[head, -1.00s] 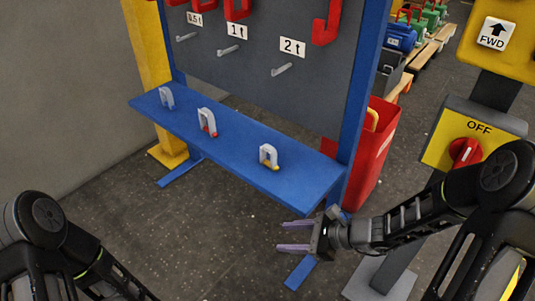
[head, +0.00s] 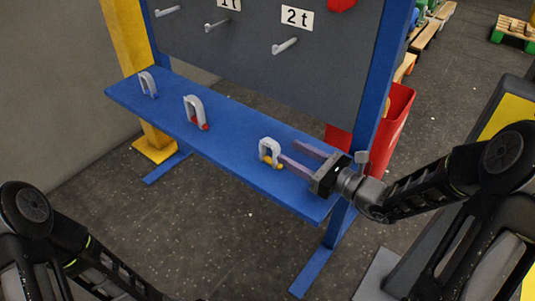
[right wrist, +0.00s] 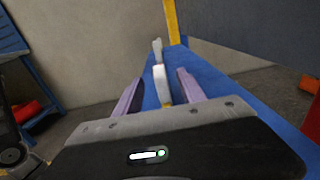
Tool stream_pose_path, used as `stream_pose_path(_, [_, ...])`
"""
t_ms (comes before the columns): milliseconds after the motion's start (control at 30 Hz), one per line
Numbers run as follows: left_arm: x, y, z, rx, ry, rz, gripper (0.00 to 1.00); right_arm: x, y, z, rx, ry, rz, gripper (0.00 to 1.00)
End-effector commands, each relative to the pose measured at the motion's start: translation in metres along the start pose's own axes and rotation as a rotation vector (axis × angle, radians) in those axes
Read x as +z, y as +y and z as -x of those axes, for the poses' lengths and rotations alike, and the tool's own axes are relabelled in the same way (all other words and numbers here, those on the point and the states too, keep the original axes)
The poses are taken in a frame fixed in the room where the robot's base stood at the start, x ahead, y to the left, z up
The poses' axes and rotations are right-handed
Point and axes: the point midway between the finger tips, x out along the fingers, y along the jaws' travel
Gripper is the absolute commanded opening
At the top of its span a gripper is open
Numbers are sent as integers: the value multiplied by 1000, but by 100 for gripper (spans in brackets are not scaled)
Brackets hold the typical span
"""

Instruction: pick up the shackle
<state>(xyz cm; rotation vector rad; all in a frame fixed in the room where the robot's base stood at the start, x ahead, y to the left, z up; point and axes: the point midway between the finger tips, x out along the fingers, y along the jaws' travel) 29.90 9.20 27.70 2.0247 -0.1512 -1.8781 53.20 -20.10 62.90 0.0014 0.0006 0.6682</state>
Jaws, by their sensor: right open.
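Three grey shackles stand on a blue shelf (head: 235,145). The right one (head: 268,147) has a yellow pin, the middle one (head: 194,106) a red pin, and the left one (head: 148,82) shows no clear pin colour. My right gripper (head: 290,153) is open at shelf height, its fingers pointing left with their tips close to the yellow-pin shackle. In the right wrist view that shackle (right wrist: 161,82) appears between the two fingers, a little beyond or level with the tips; I cannot tell which. My left gripper is out of view; only its arm shows.
A grey board with hooks (head: 285,46) and labels (head: 297,17) rises behind the shelf. A blue post (head: 378,95) and a red bin (head: 400,108) stand close to my right gripper. The floor before the shelf is clear.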

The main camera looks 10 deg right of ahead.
Motion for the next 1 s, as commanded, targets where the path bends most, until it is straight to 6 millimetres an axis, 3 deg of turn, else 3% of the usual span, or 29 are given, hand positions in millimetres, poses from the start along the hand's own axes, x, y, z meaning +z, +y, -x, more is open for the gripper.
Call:
stream_pose_path(267, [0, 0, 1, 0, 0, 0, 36, 1, 0, -1, 1, 1, 0, 47])
stream_pose_path(533, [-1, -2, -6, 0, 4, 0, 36, 0, 1, -24, 3, 0, 1, 47])
stream_pose_path(867, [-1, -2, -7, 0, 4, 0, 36, 0, 0, -27, 1, 1, 0, 47])
stream_pose_path(1000, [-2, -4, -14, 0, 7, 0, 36, -3, 1, -39, 4, -1, 2, 47])
